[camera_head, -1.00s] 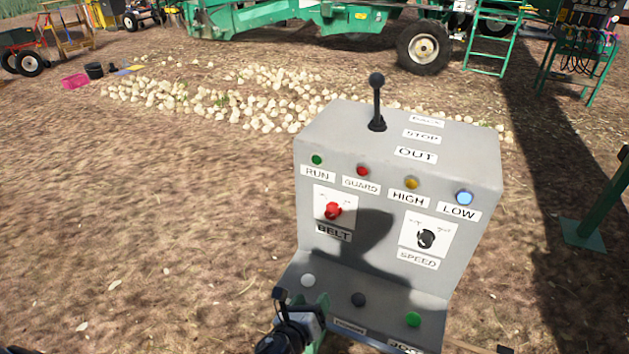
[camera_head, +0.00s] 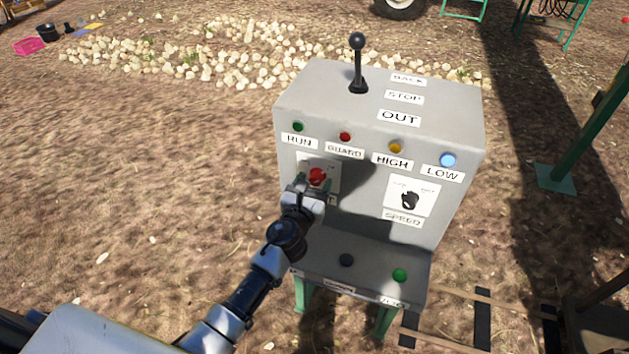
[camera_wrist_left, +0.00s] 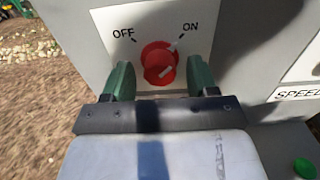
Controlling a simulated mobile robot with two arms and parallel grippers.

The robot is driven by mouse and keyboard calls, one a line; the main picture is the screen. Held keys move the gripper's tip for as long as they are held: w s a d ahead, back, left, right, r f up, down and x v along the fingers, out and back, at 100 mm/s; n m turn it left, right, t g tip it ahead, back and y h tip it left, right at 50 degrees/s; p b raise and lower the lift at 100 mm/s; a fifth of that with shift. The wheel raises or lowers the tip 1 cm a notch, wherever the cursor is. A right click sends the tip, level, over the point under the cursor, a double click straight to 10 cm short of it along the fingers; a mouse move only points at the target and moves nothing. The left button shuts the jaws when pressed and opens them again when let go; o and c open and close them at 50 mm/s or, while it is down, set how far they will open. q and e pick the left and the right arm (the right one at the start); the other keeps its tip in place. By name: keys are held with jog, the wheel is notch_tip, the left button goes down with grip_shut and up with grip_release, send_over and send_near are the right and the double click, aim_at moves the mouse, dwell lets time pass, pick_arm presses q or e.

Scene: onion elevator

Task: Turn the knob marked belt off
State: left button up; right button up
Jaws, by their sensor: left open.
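The red belt knob (camera_head: 317,175) sits on a white plate on the grey control box (camera_head: 370,125). In the left wrist view the red knob (camera_wrist_left: 158,63) has OFF marked at its upper left and ON at its upper right. Its pale pointer line is aimed toward ON. My left gripper (camera_head: 316,181) is open at the knob. Its green fingers (camera_wrist_left: 159,80) stand to the left and right of the knob, with a small gap on each side. The BELT label is mostly hidden behind the gripper. My right gripper is not in view.
The black speed knob (camera_head: 410,200) is to the right. A black lever (camera_head: 358,65) rises from the box's top. Indicator lamps line the upper face, and a green button (camera_head: 399,275) is on the lower ledge. A green post (camera_head: 590,135) stands at right. Onions lie behind.

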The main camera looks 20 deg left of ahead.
pick_arm(q)
jog(key=shift+w+d, duration=0.1)
jog(key=shift+w, duration=0.15)
jog(key=c, duration=0.9)
jog(key=shift+c, duration=0.2)
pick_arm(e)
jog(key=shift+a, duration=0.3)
